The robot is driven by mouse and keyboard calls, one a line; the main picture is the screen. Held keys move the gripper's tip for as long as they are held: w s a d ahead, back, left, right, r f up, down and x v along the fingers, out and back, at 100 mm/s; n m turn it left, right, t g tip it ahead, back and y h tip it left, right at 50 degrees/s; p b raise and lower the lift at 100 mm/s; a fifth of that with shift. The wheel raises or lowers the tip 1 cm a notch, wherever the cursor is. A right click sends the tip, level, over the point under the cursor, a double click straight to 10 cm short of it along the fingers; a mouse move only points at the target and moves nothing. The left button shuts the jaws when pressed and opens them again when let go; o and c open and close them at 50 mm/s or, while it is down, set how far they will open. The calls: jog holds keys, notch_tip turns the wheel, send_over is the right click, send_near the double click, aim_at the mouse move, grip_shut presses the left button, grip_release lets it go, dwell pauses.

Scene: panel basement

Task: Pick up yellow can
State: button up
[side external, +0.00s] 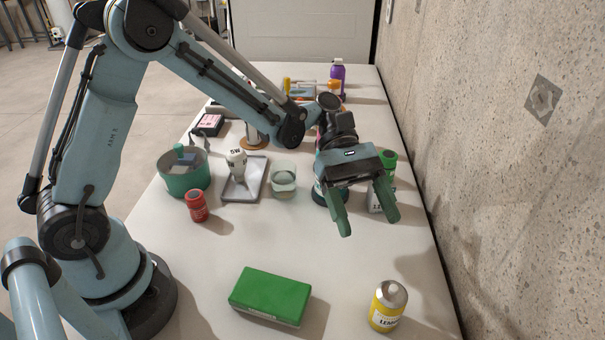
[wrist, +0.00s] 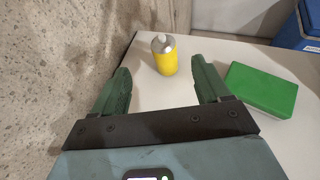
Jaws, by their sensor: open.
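The yellow can (side external: 388,306) stands upright near the front right of the white table in the side view. It has a silver top and a label. In the wrist view the yellow can (wrist: 164,55) shows ahead, between the two fingers in the picture but beyond their tips. My gripper (side external: 366,221) is open and empty, with green fingers pointing down and forward. It is above the table, farther back than the can and apart from it. The gripper also shows in the wrist view (wrist: 160,75).
A green box (side external: 270,296) lies left of the can. A red can (side external: 196,206), a green pot (side external: 185,172), a grey tray (side external: 245,180) and a glass (side external: 283,180) stand farther back. A concrete wall (side external: 490,130) borders the right edge. The table between gripper and can is clear.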

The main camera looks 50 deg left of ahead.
aim_at(392, 285)
jog(key=x, duration=0.6)
jog(key=shift+s+d+f, duration=0.1)
jog(key=shift+s+d, duration=0.05)
jog(key=shift+d, duration=0.15)
jog(key=shift+s+r+x, duration=0.1)
jog(key=shift+x, duration=1.25)
jog(key=shift+s+r+x, duration=0.1)
jog(key=shift+s+x, duration=0.05)
jog(key=shift+x, duration=1.2)
jog(key=shift+r, duration=0.1)
jog(key=shift+w, duration=0.1)
grip_shut()
